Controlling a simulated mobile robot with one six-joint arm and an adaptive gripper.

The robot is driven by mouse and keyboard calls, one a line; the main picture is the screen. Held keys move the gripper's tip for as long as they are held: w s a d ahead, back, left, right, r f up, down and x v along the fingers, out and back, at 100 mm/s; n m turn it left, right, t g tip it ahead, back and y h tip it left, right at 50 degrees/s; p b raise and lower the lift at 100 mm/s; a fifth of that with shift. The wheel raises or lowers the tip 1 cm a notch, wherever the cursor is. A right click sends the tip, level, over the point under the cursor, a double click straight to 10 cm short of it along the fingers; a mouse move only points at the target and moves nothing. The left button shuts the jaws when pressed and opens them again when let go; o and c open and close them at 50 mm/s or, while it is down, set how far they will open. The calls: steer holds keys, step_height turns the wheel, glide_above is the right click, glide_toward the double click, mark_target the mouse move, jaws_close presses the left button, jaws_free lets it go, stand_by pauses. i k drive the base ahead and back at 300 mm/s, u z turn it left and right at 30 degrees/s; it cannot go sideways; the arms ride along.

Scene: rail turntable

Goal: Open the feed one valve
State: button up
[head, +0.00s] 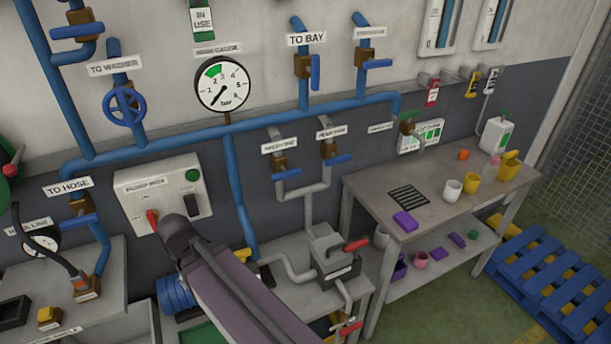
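Two similar valves with blue levers sit side by side on grey pipes below the main blue pipe: a left one (279,165) and a right one (330,151). Each has a small white label above it, and the lettering is too blurred for me to tell which is feed one. Both blue levers point out to the right, roughly crosswise to their vertical pipes. My arm reaches up from the bottom of the head view to a dark joint in front of the pump switch box (163,190). No gripper fingers show, and nothing is seen touching either valve.
A pressure gauge (222,84) and TO BAY valve (303,66) are above. A grey pump unit (335,256) with a red lever stands below. A table (363,187) with cups is to the right, with a blue pallet (545,285) beyond it.

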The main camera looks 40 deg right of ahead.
mark_target(284, 174)
steer(key=z, duration=1.1)
steer(key=k, duration=0.95)
steer(key=i, duration=0.65)
steer(key=u, duration=0.05)
